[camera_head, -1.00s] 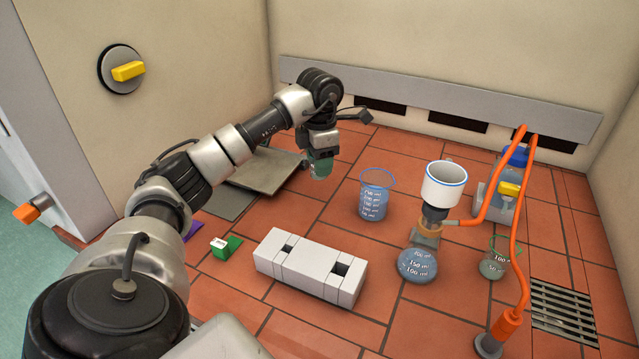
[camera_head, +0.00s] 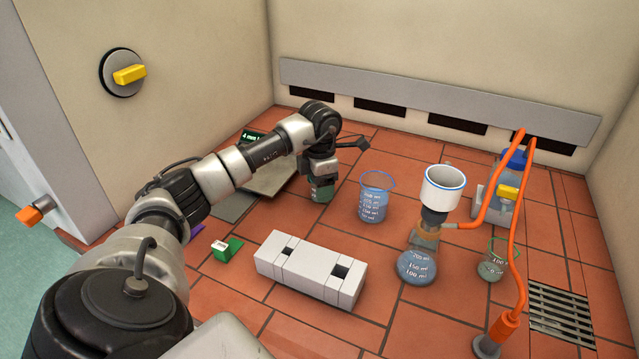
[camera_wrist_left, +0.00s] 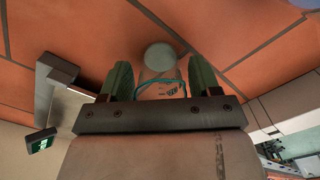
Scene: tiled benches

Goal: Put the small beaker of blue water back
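The small beaker (camera_wrist_left: 160,86) has a teal rim and printed marks. It sits between the dark green fingers of my left gripper (camera_wrist_left: 160,75) in the left wrist view, and its liquid shows as a dull grey-blue disc. In the head view my left gripper (camera_head: 320,188) points down over the tiles, shut around the beaker (camera_head: 321,196), which is mostly hidden by the fingers. It is low, and I cannot tell whether its base touches the tiles. My right gripper is not in view.
A larger blue beaker (camera_head: 373,206) stands just right. A balance (camera_head: 272,174) is left and behind. A white block with holes (camera_head: 300,268) lies in front. A flask with funnel (camera_head: 417,266), hose (camera_head: 514,240) and green-rimmed beaker (camera_head: 492,266) stand right.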

